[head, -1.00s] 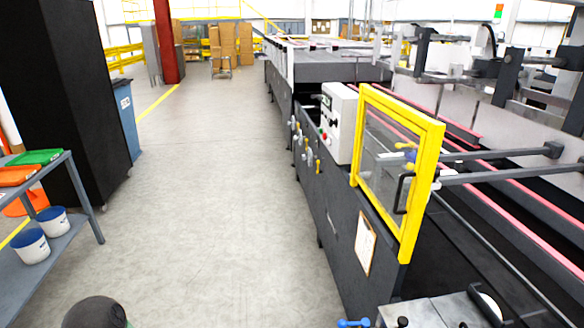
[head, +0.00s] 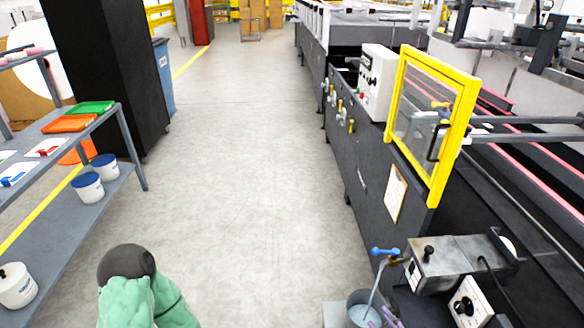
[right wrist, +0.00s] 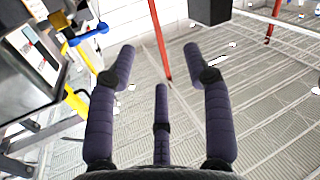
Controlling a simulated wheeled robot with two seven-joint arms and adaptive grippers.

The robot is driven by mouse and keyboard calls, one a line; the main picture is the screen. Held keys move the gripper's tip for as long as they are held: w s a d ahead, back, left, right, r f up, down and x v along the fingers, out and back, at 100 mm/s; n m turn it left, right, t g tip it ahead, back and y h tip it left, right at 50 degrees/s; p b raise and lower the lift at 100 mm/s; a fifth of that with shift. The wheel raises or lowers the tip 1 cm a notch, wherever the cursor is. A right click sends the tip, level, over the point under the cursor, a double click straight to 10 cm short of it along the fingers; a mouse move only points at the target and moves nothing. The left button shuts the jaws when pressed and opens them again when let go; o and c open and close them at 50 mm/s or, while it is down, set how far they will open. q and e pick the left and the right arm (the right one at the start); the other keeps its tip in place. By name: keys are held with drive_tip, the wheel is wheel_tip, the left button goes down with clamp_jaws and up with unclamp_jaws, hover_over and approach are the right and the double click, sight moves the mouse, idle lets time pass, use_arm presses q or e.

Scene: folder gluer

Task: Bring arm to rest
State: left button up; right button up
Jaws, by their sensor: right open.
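My right gripper (right wrist: 160,62) is open in the right wrist view, with its purple padded fingers spread and nothing between them. The fingers point toward the ceiling. In the head view only a small purple part of my right gripper (head: 389,317) shows at the bottom edge, beside a grey pot (head: 358,312). I cannot tell whether they touch. My left gripper is in neither view.
The folder gluer (head: 352,150) runs along the right, with a yellow-framed guard (head: 440,150) and a metal unit with a blue-handled valve (head: 385,252). A grey shelf (head: 60,225) stands at left, near a black cabinet (head: 105,80). The aisle floor (head: 240,170) between is clear.

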drive_tip(key=w+a+f+m+g+h+p, duration=0.1)
drive_tip(key=a+f+m+g, duration=0.25)
drive_tip(key=f, duration=0.35)
drive_tip(key=a+f+m+g+h+p, duration=0.1)
drive_tip(key=a+f+m+g+h, duration=0.1)
drive_tip(key=f+m+g, duration=0.35)
drive_tip(key=s+a+f+m+g+p, duration=0.2)
drive_tip(key=s+a+f+g, duration=0.4)
drive_tip(key=s, duration=0.6)
wheel_tip(320, 180, down, 2)
drive_tip(key=shift+a+f+g, duration=0.1)
drive_tip(key=shift+a+g, duration=0.2)
drive_tip(key=shift+a, duration=0.95)
drive_tip(key=shift+w, duration=0.1)
idle(2.0)
